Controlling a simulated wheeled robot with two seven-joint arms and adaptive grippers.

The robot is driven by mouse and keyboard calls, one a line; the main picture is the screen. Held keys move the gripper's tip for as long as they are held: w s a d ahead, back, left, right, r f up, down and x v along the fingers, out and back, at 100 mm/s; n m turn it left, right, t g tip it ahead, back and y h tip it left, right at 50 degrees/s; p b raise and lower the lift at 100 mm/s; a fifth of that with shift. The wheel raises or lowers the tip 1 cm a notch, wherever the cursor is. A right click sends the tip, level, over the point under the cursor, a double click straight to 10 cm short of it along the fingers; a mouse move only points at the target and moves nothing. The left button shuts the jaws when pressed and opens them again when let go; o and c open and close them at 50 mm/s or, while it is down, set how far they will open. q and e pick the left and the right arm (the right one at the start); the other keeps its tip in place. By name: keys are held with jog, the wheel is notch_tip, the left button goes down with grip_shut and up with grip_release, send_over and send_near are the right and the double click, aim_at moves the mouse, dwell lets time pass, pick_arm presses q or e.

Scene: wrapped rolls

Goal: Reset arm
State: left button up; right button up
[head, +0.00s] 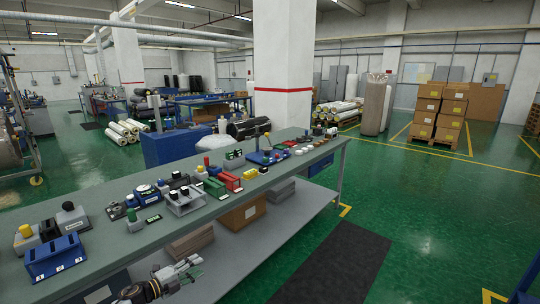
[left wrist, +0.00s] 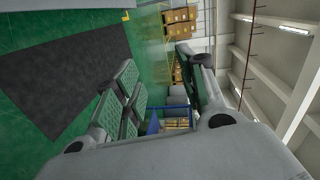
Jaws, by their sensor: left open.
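My left gripper (head: 193,270) shows low in the head view, in front of the long workbench (head: 95,217), beside its lower shelf. Its fingers are apart with nothing between them. In the left wrist view the two fingers of my left gripper (left wrist: 156,58) stand wide apart, one with green ridged pads. Beyond them are floor, stacked boxes and the ceiling. My right gripper is in neither view.
The bench top carries a blue holder (head: 56,257), red and green blocks and several small devices. A cardboard box (head: 243,213) sits on the lower shelf. A dark mat (head: 335,265) lies on open green floor. Boxes on a pallet (head: 438,112) and a tall wrapped roll (head: 375,105) stand farther back.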

pick_arm(q)
jog(key=s+a+f+n+g+y, duration=0.1)
jog(key=s+a+f+n+y, duration=0.2)
jog(key=s+f+n, duration=0.55)
jog(key=s+a+f+n+y, duration=0.1)
jog(key=s+a+f+y, duration=0.3)
jog(key=f, duration=1)
jog(key=s+a+f+n+g+y, duration=0.1)
jog(key=s+f+n+y, duration=0.1)
jog(key=s+f+n, duration=0.55)
jog(key=s+d+f+n+g, duration=0.1)
jog(key=s+f+g, duration=0.2)
jog(key=s+f, duration=0.4)
jog(key=s+d+f+n+g+y, duration=0.1)
jog(key=s+f, duration=0.6)
jog(key=s, duration=1.3)
jog(key=s+d+f+n+g+y, duration=0.1)
jog(key=s+f+g, duration=0.4)
jog(key=s, duration=0.8)
notch_tip(320, 180, down, 2)
jog(key=shift+s+d+f+n+p, duration=0.2)
jog(key=shift+d+n+p, duration=0.25)
jog(key=shift+n, duration=0.75)
jog(key=shift+w+d, duration=0.15)
